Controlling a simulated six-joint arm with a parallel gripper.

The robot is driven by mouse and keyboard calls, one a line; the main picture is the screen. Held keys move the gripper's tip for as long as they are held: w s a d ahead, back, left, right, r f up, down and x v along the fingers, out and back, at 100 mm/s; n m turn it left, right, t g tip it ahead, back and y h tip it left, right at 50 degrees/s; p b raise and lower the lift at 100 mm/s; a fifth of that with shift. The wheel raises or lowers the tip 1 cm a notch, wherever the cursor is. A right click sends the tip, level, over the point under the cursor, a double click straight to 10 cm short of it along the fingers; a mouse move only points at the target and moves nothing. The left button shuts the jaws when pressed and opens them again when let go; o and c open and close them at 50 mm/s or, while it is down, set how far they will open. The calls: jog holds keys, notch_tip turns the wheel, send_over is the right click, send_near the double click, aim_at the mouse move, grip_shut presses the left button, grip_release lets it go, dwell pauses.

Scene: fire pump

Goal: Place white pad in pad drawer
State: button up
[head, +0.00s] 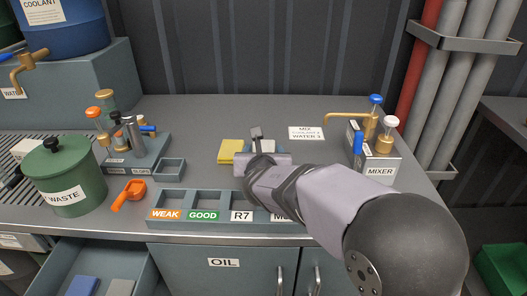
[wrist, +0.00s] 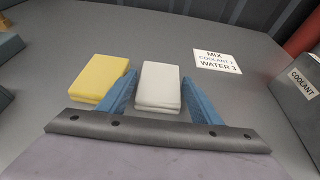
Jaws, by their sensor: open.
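The white pad (wrist: 159,86) lies flat on the worktop, just right of a yellow pad (wrist: 98,79). My gripper (wrist: 158,80) is open, with one blue finger on each side of the white pad. A narrow gap shows on the left; I cannot tell if the fingers touch it. In the head view the white pad (head: 268,145) is partly hidden by my arm, and the yellow pad (head: 231,151) is clear. An open drawer (head: 62,262) at lower left holds a blue pad (head: 82,286) and a greyish pad (head: 120,287).
A divided tray (head: 225,197) labelled WEAK, GOOD and R7 lies along the front edge, with an orange scoop (head: 129,194) to its left. The green waste bin (head: 70,175) stands left; the mixer (head: 377,165) stands right. The worktop behind the pads is mostly free.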

jog(key=shift+r, duration=0.1)
jog(key=shift+r+p, duration=0.15)
jog(key=shift+p, duration=0.15)
jog(key=p+v, duration=0.1)
jog(key=v, duration=1)
jog(key=shift+o, duration=0.4)
jog(key=shift+s+r, duration=0.15)
jog(key=shift+s, duration=0.3)
jog(key=p, duration=0.3)
send_near(264, 143)
jog(key=shift+w+f, duration=0.3)
jog(key=shift+w, duration=0.2)
jog(key=shift+x, duration=3.95)
jog(key=shift+r, duration=0.1)
